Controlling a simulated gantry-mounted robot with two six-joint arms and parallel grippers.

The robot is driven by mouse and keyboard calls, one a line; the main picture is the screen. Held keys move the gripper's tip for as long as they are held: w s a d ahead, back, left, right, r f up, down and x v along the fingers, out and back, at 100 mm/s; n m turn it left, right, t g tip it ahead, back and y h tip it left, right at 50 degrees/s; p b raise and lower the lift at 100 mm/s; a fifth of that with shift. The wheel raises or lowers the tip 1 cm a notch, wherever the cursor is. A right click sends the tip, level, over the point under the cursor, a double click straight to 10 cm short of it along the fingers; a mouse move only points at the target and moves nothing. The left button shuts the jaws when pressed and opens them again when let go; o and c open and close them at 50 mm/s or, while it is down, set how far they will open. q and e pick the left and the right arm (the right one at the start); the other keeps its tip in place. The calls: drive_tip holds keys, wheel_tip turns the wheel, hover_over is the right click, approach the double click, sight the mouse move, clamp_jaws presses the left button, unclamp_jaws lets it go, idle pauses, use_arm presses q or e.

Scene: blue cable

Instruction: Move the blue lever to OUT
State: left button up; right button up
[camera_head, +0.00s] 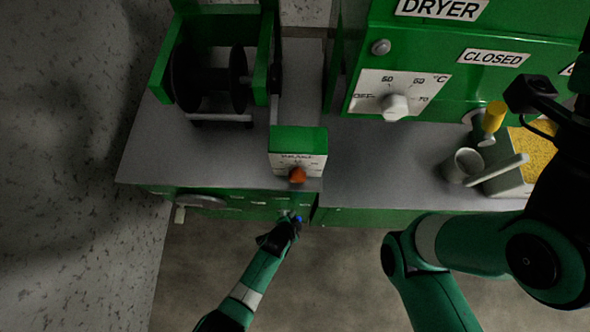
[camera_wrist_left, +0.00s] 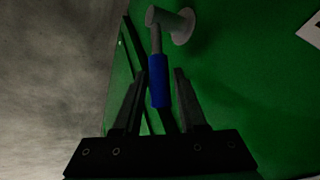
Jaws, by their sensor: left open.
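The blue lever (camera_wrist_left: 159,82) is a blue sleeve on a grey arm that joins a round grey pivot (camera_wrist_left: 183,25) on a green panel. In the left wrist view it points down toward my left gripper (camera_wrist_left: 157,95). The gripper is open, with one dark finger on each side of the blue sleeve; I cannot tell whether either finger touches it. In the head view my left gripper (camera_head: 290,221) is at the front of the green cabinet, and a bit of the blue lever (camera_head: 299,219) shows beside it. No OUT label is readable. My right gripper cannot be made out clearly.
The grey worktop (camera_head: 400,160) lies above the cabinet front. A green-topped box (camera_head: 298,141) with an orange knob (camera_head: 297,175) sits near its front edge.

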use_arm(q)
drive_tip(key=shift+f, duration=0.1)
clamp_jaws()
idle(1.4)
